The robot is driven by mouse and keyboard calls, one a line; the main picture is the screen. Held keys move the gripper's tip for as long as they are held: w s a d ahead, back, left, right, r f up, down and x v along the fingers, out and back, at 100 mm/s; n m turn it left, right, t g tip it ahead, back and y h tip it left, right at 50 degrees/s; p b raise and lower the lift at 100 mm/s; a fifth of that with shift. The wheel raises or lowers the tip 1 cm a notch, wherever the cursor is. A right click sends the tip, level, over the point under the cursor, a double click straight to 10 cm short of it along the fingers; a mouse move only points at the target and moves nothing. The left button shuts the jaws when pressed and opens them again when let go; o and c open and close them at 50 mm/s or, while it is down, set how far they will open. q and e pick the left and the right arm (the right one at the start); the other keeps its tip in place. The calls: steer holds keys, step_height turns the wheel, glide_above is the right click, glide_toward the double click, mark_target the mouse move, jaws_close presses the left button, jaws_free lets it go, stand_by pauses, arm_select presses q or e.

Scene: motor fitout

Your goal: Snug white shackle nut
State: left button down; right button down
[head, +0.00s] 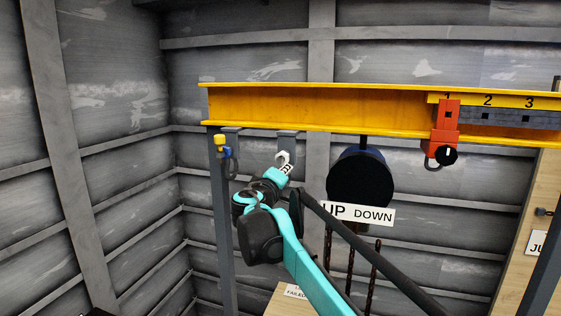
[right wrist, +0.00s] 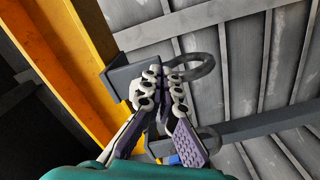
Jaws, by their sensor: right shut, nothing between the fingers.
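My right gripper (head: 285,165) is raised under the yellow beam (head: 300,106), at the second hanging bracket (head: 288,134). In the right wrist view its fingers (right wrist: 163,82) are shut with nothing between them. They are in front of a dark bracket (right wrist: 125,78) and overlap a grey shackle ring (right wrist: 205,70); whether they touch either is unclear. I cannot make out a white nut apart from the pale fingers. A second shackle (head: 231,165) with a yellow part (head: 220,140) and blue part hangs further left. My left gripper is not in view.
A dark hoist drum (head: 360,178) with an UP DOWN sign (head: 358,214) hangs right of my gripper, with chains below. A red trolley (head: 446,122) sits on the beam near a numbered scale (head: 490,102). A grey post (head: 222,220) stands at the left.

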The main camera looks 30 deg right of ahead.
steer(key=shift+s+a+r, duration=0.1)
steer(key=shift+a, duration=0.05)
steer(key=v, duration=0.6)
steer(key=shift+s+f, duration=0.15)
steer(key=shift+f, duration=0.2)
stand_by(0.3)
